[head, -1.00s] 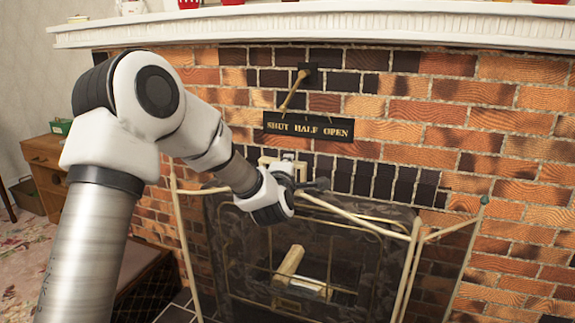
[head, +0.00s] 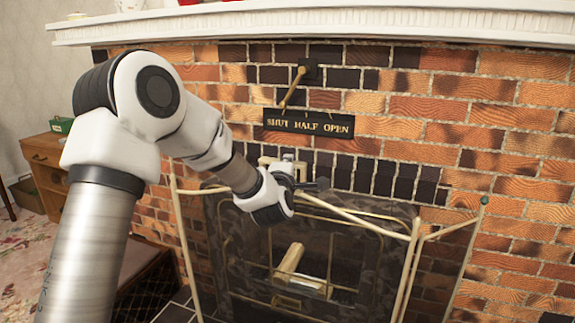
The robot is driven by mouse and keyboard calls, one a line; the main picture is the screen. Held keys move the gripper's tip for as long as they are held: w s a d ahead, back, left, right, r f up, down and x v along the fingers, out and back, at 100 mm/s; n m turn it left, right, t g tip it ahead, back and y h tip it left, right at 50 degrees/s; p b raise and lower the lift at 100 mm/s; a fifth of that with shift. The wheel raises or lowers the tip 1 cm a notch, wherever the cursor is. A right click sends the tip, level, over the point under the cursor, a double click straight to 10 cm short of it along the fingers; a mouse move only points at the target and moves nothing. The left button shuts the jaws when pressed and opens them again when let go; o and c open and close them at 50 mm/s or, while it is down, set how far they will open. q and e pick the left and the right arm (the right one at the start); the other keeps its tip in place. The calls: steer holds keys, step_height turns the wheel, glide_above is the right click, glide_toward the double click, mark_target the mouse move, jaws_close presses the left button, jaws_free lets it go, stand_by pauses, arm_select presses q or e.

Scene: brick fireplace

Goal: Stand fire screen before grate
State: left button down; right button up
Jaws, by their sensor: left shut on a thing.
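The fire screen (head: 411,262) has pale brass-coloured rails and folding side panels. It stands upright before the dark fireplace opening, its feet below the frame. My left gripper (head: 312,186) is shut at the middle of its top rail, and my wrist hides part of that rail. The grate (head: 305,296), with a pale log (head: 289,262), shows behind the screen, inside the opening. Its lower part is cut off by the frame. My right gripper is not in view.
A brick wall (head: 500,150) rises behind, with a sign reading "SHUT HALF OPEN" (head: 308,123) and a brass lever (head: 292,87) above the opening. A white mantel (head: 320,27) runs across the top. A wooden cabinet (head: 45,165) stands at left, beside a patterned rug (head: 30,240).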

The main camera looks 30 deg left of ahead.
arm_select(q)
steer(key=shift+f+b, duration=0.75)
steer(key=shift+b, duration=0.1)
stand_by(0.6)
steer(key=shift+w, duration=0.2)
stand_by(0.4)
steer(key=c, duration=1.4)
jaws_free()
steer(key=shift+o, duration=1.1)
steer(key=shift+s, duration=0.1)
steer(key=o, duration=0.3)
steer(key=shift+f, duration=0.25)
steer(key=shift+r, duration=0.1)
steer(key=shift+s, duration=0.1)
